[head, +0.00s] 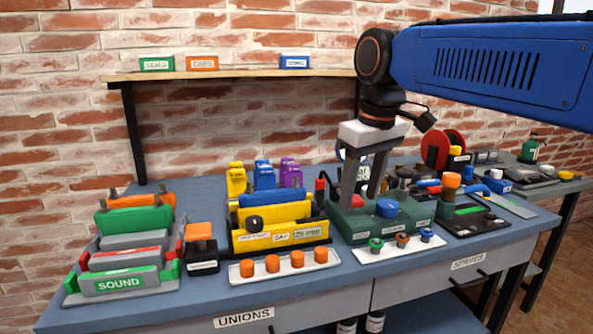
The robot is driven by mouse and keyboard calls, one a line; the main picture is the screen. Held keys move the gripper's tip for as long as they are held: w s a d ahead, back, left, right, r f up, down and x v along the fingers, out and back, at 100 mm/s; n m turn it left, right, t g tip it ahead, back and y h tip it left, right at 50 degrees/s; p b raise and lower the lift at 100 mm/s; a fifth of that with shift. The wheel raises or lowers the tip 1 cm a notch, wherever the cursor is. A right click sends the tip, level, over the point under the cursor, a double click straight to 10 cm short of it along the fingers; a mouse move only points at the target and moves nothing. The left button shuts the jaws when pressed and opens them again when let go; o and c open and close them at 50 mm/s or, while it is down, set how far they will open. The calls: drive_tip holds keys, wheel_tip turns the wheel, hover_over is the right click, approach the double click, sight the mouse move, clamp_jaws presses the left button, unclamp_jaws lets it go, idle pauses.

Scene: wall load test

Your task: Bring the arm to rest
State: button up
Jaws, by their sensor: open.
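My gripper (362,190) points down from the blue arm at the right, over the middle of the workbench. Its two grey fingers are apart. I see nothing held between them. The fingertips are close to a dark green block (385,219) that bears a blue round knob (387,207) and a red part. I cannot tell whether the fingers touch the block or stand behind or in front of its parts.
The workbench (215,298) is crowded. A "SOUND" rack (120,284) stands left, a yellow-and-black holder (280,240) left of my gripper. White trays with orange pieces (285,265) and coloured knobs lie in front. A wall shelf (230,75) hangs behind; another bench stands right.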

drive_tip(key=s+d+f+m+t, duration=0.1)
drive_tip(key=s+d+f+m, duration=0.2)
drive_tip(key=s+d+f, duration=0.5)
drive_tip(key=s+d+f+m+t, duration=0.1)
drive_tip(key=s+d+f+m, duration=0.2)
drive_tip(key=s+d+f, duration=0.5)
wheel_tip(320, 180, down, 7)
drive_tip(key=shift+s+d+f+m+t+h, duration=0.15)
drive_tip(key=shift+s+m+t+h, duration=0.25)
drive_tip(key=shift+s, duration=0.25)
